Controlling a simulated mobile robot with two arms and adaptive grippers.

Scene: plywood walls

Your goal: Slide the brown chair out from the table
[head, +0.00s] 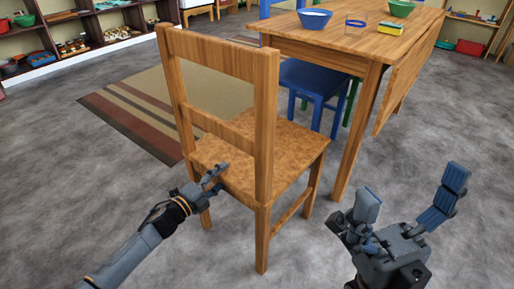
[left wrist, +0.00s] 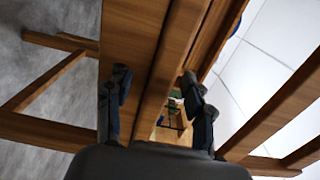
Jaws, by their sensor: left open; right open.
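The brown wooden chair (head: 290,145) stands upright with its back towards me and its seat towards the table (head: 330,38). My left gripper (head: 217,178) is open at the rear left of the chair, close to the back edge of the seat. In the left wrist view, the open fingers of my left gripper (left wrist: 155,78) lie on either side of the chair's wooden boards (left wrist: 135,45). Whether they touch the wood is unclear. My right gripper (head: 412,190) is open and empty over the floor, right of the chair.
A blue stool (head: 313,82) stands beside the table, beyond the chair. Bowls, a glass and a yellow sponge (head: 390,28) are on the tabletop. A striped rug (head: 150,110) lies left of the chair. The grey floor in front is clear.

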